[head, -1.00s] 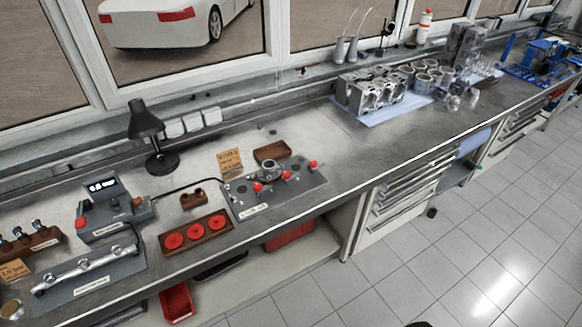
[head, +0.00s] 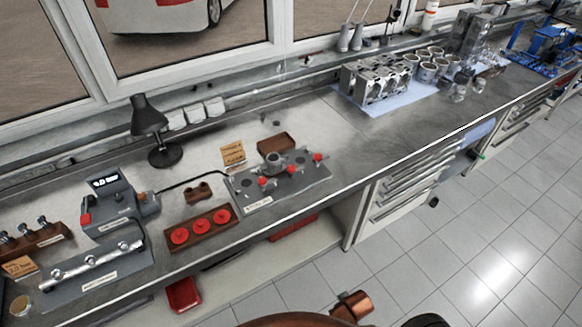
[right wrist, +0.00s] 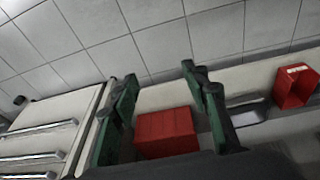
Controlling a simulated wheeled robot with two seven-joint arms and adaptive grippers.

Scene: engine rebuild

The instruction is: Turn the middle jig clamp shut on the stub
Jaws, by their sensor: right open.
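The grey jig plate (head: 262,201) lies on the bench in the middle of the head view. It carries three red-knobbed clamps in a row; the middle clamp (head: 292,170) has one on each side. A short metal cylinder, seemingly the stub (head: 274,160), stands on the plate behind the knobs. Whether the middle clamp touches it is too small to tell. My right gripper (right wrist: 160,76) is open and empty in the right wrist view, with green fingers apart. It faces the floor and under-bench area, away from the jig. My left gripper is out of view.
A wooden tray with red discs (head: 201,228), an empty brown tray (head: 276,144) and a small card (head: 233,154) surround the jig. A grey device (head: 112,207) stands left. Red bins (right wrist: 166,133) sit below the bench.

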